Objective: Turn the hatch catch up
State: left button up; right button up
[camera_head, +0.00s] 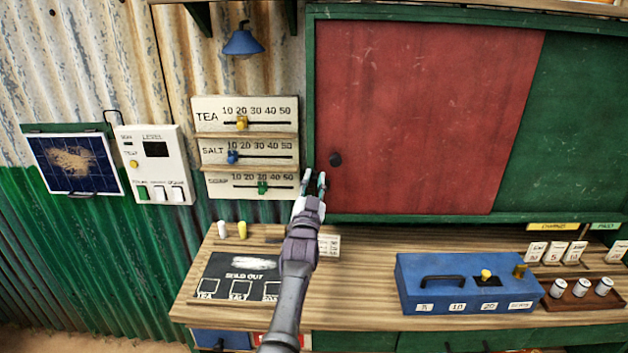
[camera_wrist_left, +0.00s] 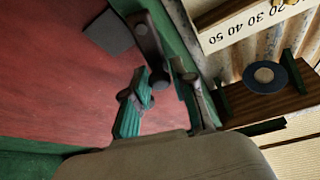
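The red hatch panel (camera_head: 430,110) sits in a green frame. The catch is not clear there, as my gripper covers that part of the frame. In the left wrist view, a dark bar, seemingly the hatch catch (camera_wrist_left: 148,40), lies by the panel's edge. Its near end reaches toward the gap between the fingers of my left gripper (camera_wrist_left: 168,98). The fingers are apart; I see no grip on the bar. My right gripper is out of view.
Slider boards (camera_head: 245,148) hang left of the hatch, close to my gripper. Below is a wooden counter (camera_head: 360,290) with a blue box (camera_head: 465,285), a sold-out board (camera_head: 235,280) and a tray of cans (camera_head: 585,303). A blue lamp (camera_head: 243,40) hangs above.

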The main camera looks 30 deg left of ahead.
pick_arm(q)
jog(key=shift+c, duration=1.2)
jog(key=shift+a+f, duration=0.1)
grip_shut()
